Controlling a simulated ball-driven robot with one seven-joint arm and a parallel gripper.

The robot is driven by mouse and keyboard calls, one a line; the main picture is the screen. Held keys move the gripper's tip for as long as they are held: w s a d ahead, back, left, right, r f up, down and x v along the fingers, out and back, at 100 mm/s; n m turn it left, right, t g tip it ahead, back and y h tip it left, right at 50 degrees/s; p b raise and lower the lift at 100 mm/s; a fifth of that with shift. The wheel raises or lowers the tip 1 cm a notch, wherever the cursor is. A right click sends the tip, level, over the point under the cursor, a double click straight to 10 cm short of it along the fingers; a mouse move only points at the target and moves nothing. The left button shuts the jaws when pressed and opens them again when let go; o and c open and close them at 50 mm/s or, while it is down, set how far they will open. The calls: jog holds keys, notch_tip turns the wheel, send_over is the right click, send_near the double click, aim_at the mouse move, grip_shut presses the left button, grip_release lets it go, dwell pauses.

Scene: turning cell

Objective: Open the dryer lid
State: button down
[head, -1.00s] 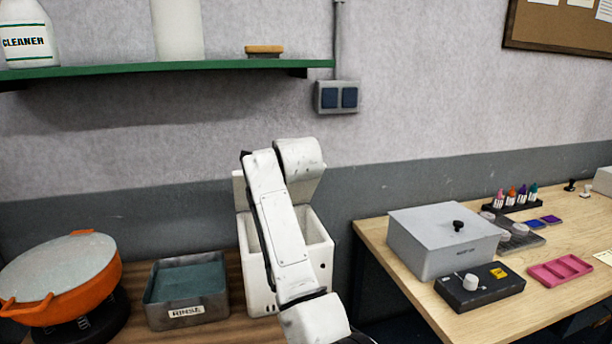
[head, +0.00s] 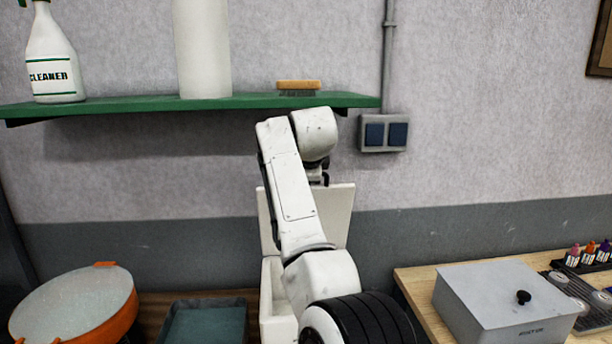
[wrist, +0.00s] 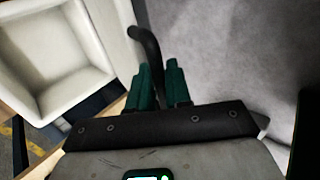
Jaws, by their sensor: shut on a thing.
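The dryer is a white box; its front wall (head: 275,305) shows below my arm in the head view, and its hollow inside (wrist: 45,50) shows at the left of the wrist view. Its lid (head: 338,212) stands raised, close to upright, at the back of the box. My gripper (wrist: 158,88) has green fingers shut on the lid's dark curved handle (wrist: 146,45). In the head view the gripper is mostly hidden behind my arm, at the lid's top edge.
A green shelf (head: 200,106) with a cleaner bottle (head: 52,60) and a brush (head: 298,87) is above, left of my arm. A teal-lined tray (head: 205,325) and an orange pot (head: 75,310) stand left. A grey box (head: 500,300) is on the right-hand table.

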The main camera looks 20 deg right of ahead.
jog(key=shift+f, duration=0.25)
jog(key=c, duration=1.2)
grip_release()
jog(key=shift+f, duration=0.1)
jog(key=shift+s, duration=0.15)
jog(key=b+v, duration=0.2)
jog(key=v, duration=0.3)
jog(key=b+v, duration=0.1)
jog(key=v, duration=0.5)
jog(key=shift+r+b, duration=0.3)
jog(key=shift+b, duration=0.1)
jog(key=shift+c, duration=0.3)
